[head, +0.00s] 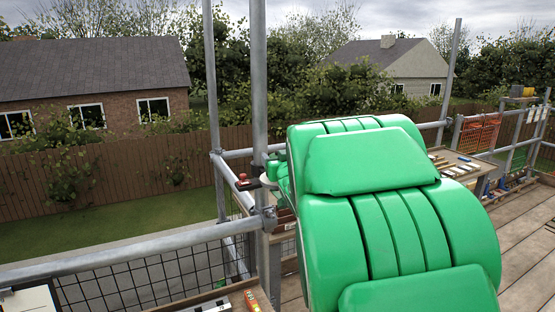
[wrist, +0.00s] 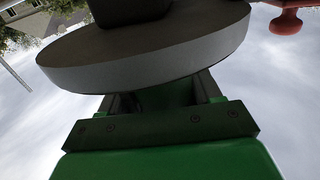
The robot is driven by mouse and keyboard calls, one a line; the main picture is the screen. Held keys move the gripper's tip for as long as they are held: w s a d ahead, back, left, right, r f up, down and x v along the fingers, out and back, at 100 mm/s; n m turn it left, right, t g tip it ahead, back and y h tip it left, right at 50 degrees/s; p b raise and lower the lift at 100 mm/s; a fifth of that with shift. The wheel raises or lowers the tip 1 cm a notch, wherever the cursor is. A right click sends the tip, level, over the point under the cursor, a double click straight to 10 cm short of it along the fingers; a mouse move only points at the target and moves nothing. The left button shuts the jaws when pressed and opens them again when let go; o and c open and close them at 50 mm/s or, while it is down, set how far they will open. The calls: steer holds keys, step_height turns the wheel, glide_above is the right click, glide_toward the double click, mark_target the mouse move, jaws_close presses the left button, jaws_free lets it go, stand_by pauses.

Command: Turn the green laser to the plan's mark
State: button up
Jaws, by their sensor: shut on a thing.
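A pale round disc (head: 246,184) sits by the scaffold upright in the head view, with a red knob (head: 242,177) and dark parts beside it. In the wrist view the disc (wrist: 150,55) fills the top, with a dark block (wrist: 130,10) against it and the red knob (wrist: 286,22) at upper right. My gripper (wrist: 165,95) is shut at the disc unit; its fingers reach behind the disc edge, so the exact grip is hidden. In the head view my green arm covers most of the gripper. I cannot make out the laser's beam or the plan's mark.
A scaffold upright (head: 260,90) and a rail (head: 120,258) stand close to my arm. A white sheet or board (head: 30,301) lies at bottom left. A level-like bar (head: 212,305) and an orange item (head: 251,300) lie at bottom centre. Board decking (head: 525,230) is open at right.

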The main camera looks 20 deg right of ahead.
steer(key=shift+n+y, duration=0.4)
steer(key=shift+y, duration=0.2)
steer(key=o, duration=1)
steer(key=shift+c, duration=0.2)
steer(key=s, duration=0.7)
steer(key=shift+s+a, duration=0.4)
steer(key=shift+f, duration=0.1)
